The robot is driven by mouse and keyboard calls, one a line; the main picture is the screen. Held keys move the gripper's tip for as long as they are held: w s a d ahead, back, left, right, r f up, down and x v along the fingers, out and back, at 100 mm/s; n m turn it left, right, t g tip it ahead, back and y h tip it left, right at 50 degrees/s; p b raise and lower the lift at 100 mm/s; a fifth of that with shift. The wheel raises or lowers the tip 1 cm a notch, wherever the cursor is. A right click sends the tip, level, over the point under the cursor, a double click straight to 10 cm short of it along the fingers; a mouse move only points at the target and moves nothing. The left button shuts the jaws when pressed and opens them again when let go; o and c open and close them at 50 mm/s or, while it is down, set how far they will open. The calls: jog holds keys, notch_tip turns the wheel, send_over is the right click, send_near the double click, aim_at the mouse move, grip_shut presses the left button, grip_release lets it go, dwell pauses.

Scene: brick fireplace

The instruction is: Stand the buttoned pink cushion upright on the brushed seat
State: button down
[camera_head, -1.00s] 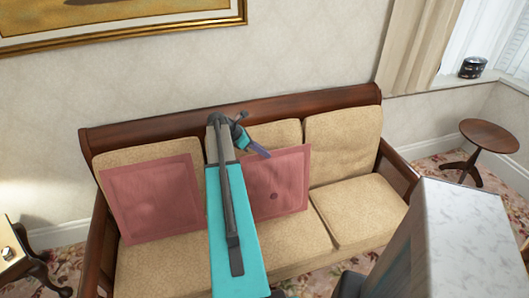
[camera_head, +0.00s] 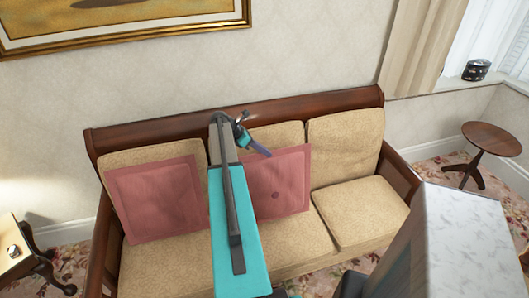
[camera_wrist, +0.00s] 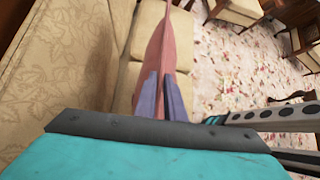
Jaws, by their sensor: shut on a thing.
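The buttoned pink cushion (camera_head: 282,183) stands nearly upright on the tan sofa seat, in front of the middle backrest; one dark button shows on its face. My gripper (camera_head: 263,151) is at its top edge, and my arm hides its left part. In the wrist view my gripper's purple fingers (camera_wrist: 162,92) are shut on the pink cushion (camera_wrist: 158,50), seen edge-on. The sofa seat (camera_head: 345,215) shows bare at the right. Whether the cushion's lower edge bears on the seat is hard to tell.
A second pink cushion (camera_head: 157,198) leans against the left backrest. A wooden rail (camera_head: 310,105) runs along the sofa's top. A small round table (camera_head: 491,138) stands right of the sofa, and a side table (camera_head: 25,250) at the left. The right seat is free.

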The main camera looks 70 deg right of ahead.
jog(key=shift+w+d+f+p, duration=0.15)
jog(key=shift+w+d+p, duration=0.2)
jog(key=shift+w+d, duration=0.55)
jog(key=shift+w+d+f+p, duration=0.15)
jog(key=shift+w+d+p, duration=0.2)
jog(key=shift+w+d, duration=0.5)
jog(key=shift+s+d, duration=0.15)
jog(key=shift+s, duration=0.05)
jog(key=c, duration=1.8)
grip_release()
jog(key=shift+o, duration=0.2)
jog(key=shift+f, duration=0.1)
notch_tip(320, 180, up, 10)
jog(key=p, duration=0.7)
